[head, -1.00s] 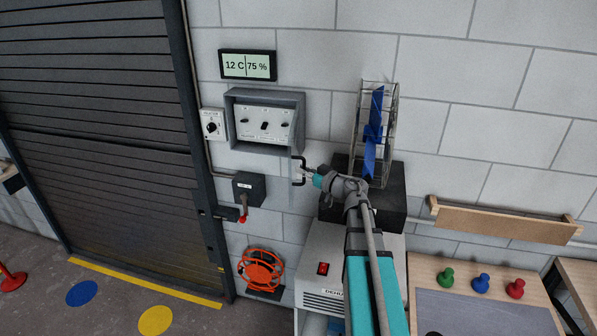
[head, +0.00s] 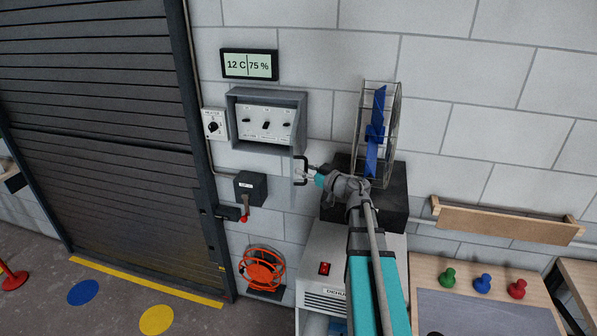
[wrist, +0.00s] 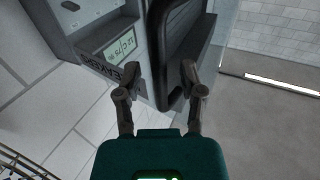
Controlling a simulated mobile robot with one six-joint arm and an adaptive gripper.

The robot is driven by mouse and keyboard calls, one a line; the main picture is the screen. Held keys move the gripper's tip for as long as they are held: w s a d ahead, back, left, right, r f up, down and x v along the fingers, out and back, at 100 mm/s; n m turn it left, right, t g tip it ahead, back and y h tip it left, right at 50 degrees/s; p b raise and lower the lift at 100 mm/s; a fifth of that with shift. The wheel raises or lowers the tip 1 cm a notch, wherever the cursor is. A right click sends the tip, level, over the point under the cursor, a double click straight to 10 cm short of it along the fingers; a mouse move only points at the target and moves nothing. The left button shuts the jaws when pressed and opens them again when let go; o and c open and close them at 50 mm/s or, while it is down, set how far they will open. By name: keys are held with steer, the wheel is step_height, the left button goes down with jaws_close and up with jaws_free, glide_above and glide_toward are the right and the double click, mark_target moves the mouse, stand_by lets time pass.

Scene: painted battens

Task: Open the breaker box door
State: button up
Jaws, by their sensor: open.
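The grey breaker box (head: 266,98) is on the block wall, its front uncovered and its switches showing. Its clear door stands swung out from the box, below its right part, and is hard to make out in the head view. The door's black handle (head: 303,171) shows at my gripper (head: 311,173). In the wrist view the handle (wrist: 176,55) runs down between the spread fingertips of my gripper (wrist: 158,80). My gripper is open; whether a finger touches the handle I cannot tell. Mirrored lettering (wrist: 100,67) shows beside the handle.
A caged blue fan (head: 376,135) on a dark block stands close right of my gripper. A lever switch box (head: 249,188) and an orange reel (head: 262,269) are below the breaker box. A white dehumidifier (head: 325,270) sits under my arm. A roller shutter is left.

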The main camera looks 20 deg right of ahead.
steer(key=v, duration=1.2)
stand_by(0.6)
steer(key=shift+f, duration=0.1)
